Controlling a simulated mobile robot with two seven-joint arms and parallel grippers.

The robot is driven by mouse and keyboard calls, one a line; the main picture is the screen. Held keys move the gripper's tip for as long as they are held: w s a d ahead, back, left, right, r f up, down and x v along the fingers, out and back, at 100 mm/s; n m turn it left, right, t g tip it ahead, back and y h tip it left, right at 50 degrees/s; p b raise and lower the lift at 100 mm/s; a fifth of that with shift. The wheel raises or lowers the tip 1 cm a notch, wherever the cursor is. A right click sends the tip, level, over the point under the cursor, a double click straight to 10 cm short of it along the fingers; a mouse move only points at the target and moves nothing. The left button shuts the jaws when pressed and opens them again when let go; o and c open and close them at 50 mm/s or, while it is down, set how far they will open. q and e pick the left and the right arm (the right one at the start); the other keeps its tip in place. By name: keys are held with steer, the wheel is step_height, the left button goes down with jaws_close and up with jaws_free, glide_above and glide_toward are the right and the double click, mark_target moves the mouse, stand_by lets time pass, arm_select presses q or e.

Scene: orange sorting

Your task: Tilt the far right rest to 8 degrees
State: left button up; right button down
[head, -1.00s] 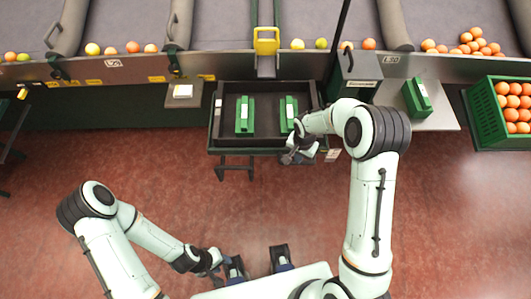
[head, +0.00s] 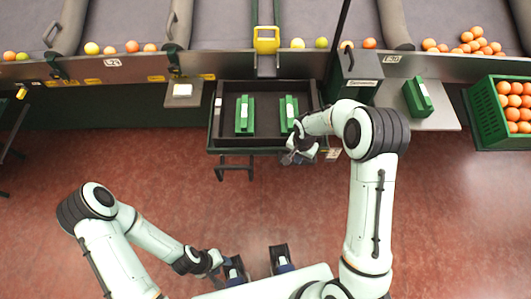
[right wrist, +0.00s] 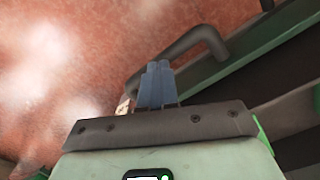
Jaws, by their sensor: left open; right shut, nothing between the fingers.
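Two green blocks with white labels stand in the dark tray (head: 268,142) in the head view: a left one (head: 243,116) and a right one (head: 289,112). A third green block (head: 417,98) sits on the grey shelf farther right, tilted in the picture. I cannot tell which is the far right rest, nor read any angle. My right gripper (head: 297,157) is at the tray's front right edge, just below the right block. In the right wrist view its blue-grey fingers (right wrist: 157,84) are shut and empty, near a dark handle (right wrist: 185,48). My left gripper (head: 214,270) is low over the floor, open.
A dark handle (head: 235,168) hangs at the tray's front. A grey box (head: 353,72) stands between tray and shelf (head: 440,117). A green crate of oranges (head: 484,118) is at the right. Sorting lanes with fruit run along the back. The red floor in front is clear.

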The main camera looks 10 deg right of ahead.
arm_select(q)
steer(key=shift+s+f+b, duration=0.2)
steer(key=shift+f+b, duration=0.4)
steer(key=shift+s+f+b, duration=0.15)
steer(key=shift+f+b, duration=0.4)
steer(key=shift+f, duration=0.05)
arm_select(e)
steer(key=shift+f, duration=1.55)
arm_select(q)
steer(key=shift+r, duration=0.15)
arm_select(e)
steer(key=shift+r, duration=0.2)
steer(key=shift+r+p, duration=2.55)
steer(key=shift+r, duration=1.85)
arm_select(q)
steer(key=r, duration=0.1)
steer(key=w+r, duration=0.1)
steer(key=r, duration=0.1)
steer(key=w+r, duration=0.1)
steer(key=r, duration=0.1)
steer(key=shift+w+r, duration=0.1)
